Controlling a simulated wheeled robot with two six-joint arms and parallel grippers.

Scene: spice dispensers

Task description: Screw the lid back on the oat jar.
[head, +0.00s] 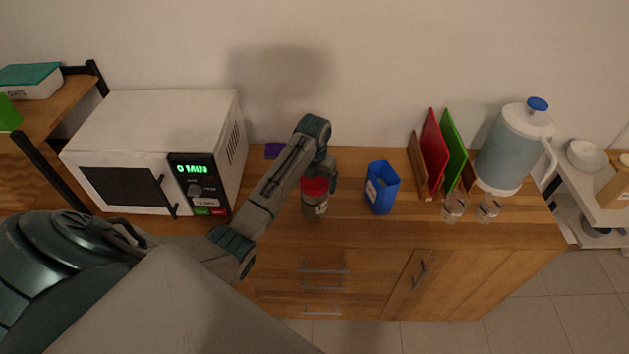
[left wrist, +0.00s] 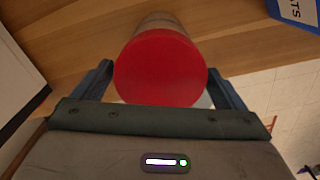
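A clear jar (head: 316,208) with a pale label stands on the wooden counter, with a red lid (head: 316,186) at its mouth. I cannot tell whether the lid is seated or just above the rim. My left gripper (head: 322,172) is over the jar from above. In the left wrist view the red lid (left wrist: 160,66) fills the space between both fingers (left wrist: 160,72), which meet its sides. The jar body (left wrist: 160,20) shows behind the lid. The label is too small to read. My right gripper is out of view.
A blue container (head: 382,188) stands right of the jar; its label ends in "TS" in the left wrist view. A microwave (head: 155,145) is at left. Red and green boards (head: 432,150), two small glasses (head: 454,207) and a pitcher (head: 514,150) are at right.

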